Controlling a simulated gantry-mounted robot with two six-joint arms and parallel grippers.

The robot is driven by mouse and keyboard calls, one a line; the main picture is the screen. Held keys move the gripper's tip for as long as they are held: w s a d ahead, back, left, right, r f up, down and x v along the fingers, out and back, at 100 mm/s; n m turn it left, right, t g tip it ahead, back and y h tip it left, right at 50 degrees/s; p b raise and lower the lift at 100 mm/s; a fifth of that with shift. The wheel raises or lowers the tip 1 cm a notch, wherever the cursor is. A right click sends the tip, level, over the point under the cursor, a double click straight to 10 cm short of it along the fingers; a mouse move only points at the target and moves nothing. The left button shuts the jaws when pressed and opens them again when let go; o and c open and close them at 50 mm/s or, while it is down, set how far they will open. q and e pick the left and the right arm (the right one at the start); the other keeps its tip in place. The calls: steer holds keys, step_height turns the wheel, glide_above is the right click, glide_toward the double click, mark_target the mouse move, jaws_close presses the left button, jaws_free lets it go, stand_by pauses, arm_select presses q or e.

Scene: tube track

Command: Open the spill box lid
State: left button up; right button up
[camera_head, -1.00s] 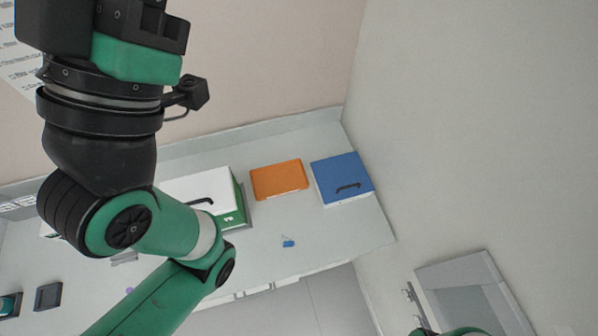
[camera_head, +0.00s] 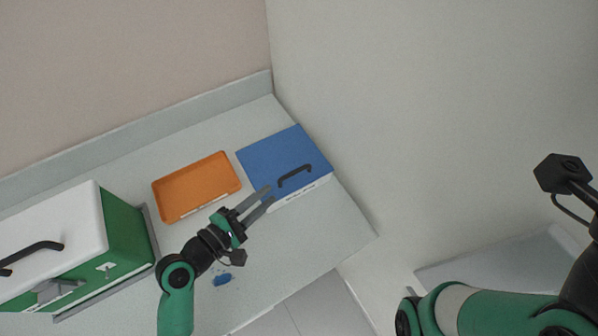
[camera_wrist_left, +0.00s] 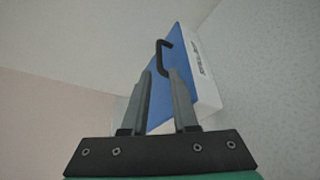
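The spill box has a blue lid (camera_head: 275,152), lying shut on a white body (camera_head: 302,193). A black bar handle (camera_head: 294,176) stands on the lid near its front edge. My left gripper (camera_head: 272,194) is in front of the box with its two grey fingers apart, pointing at the handle, and empty. In the left wrist view the lid (camera_wrist_left: 166,103) and the handle (camera_wrist_left: 162,56) show beyond the open fingers (camera_wrist_left: 163,73), with the handle in line with the gap. Contact does not show.
An orange tray (camera_head: 197,187) lies left of the spill box. A green box with a white lid (camera_head: 50,232) stands farther left. A small blue item (camera_head: 222,279) lies near the front edge of the counter (camera_head: 300,246). A wall rises just right of the spill box.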

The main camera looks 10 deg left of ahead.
mark_target(295, 171)
arm_select(q)
steer(key=b+x, duration=0.3)
steer(key=x, duration=0.8)
steer(key=shift+w+d, duration=0.15)
steer(key=shift+w, duration=0.05)
jaws_close()
stand_by(0.9)
